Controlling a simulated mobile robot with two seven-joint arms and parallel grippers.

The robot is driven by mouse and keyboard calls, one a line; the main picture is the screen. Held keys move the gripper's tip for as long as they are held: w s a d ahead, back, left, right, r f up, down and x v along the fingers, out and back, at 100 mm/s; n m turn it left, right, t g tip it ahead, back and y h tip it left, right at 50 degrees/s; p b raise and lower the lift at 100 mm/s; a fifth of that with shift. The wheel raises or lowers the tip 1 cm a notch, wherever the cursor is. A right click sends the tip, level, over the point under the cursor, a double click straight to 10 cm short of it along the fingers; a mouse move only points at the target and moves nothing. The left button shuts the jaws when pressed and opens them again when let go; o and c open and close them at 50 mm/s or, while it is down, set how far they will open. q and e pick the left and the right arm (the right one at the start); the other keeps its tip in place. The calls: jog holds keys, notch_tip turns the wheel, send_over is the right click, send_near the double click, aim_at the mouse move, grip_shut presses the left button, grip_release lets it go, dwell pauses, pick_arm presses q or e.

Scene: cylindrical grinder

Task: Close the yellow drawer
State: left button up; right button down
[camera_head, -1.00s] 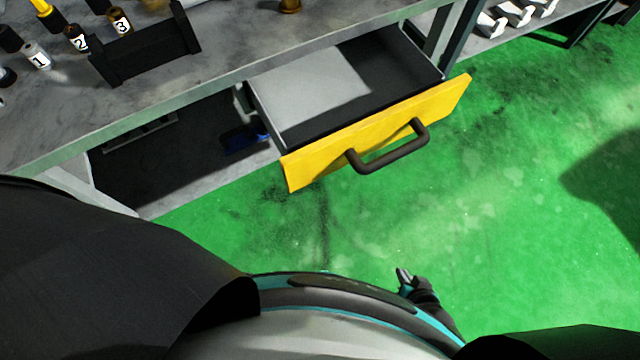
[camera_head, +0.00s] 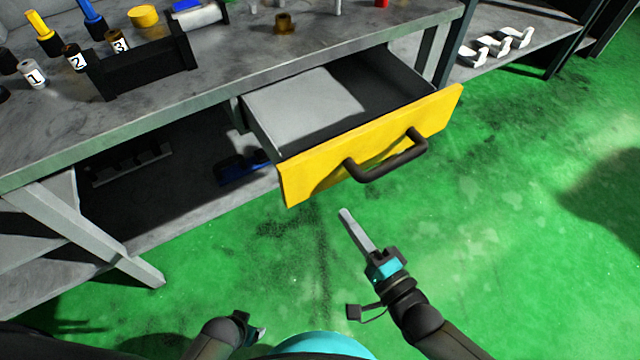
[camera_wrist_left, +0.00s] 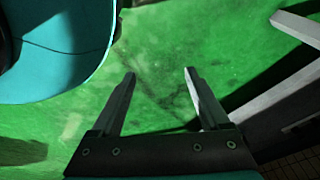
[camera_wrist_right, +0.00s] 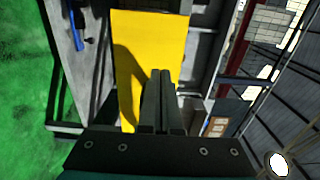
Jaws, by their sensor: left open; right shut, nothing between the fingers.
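The yellow drawer (camera_head: 370,145) hangs open under the grey workbench, its grey inside showing from above. A dark bar handle (camera_head: 390,160) is fixed to its yellow front. My right gripper (camera_head: 345,214) is shut and empty, in front of and below the drawer front, apart from it in the head view. In the right wrist view the yellow front (camera_wrist_right: 145,50) lies beyond the shut fingers (camera_wrist_right: 161,75). My left gripper (camera_head: 262,332) is low near my base. In the left wrist view it is open and empty (camera_wrist_left: 158,75) over the green floor.
The workbench (camera_head: 60,140) holds numbered bottles, a black rack (camera_head: 145,70) and small parts. A blue object (camera_head: 240,168) lies on the lower shelf. White brackets (camera_head: 495,45) sit on a shelf at upper right. Green floor in front of the drawer is clear.

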jog(key=b, duration=0.2)
send_near(313, 173)
jog(key=x, duration=0.4)
jog(key=shift+w+a, duration=0.25)
jog(key=shift+w, duration=0.1)
pick_arm(q)
jog(key=w+d+r, duration=0.2)
jog(key=w+r, duration=0.1)
jog(key=r, duration=0.1)
jog(key=shift+d+r+b, duration=0.3)
jog(key=shift+d, duration=0.1)
pick_arm(e)
jog(key=shift+x, duration=0.95)
jog(key=shift+r, duration=0.1)
pick_arm(q)
jog(key=shift+w, duration=0.1)
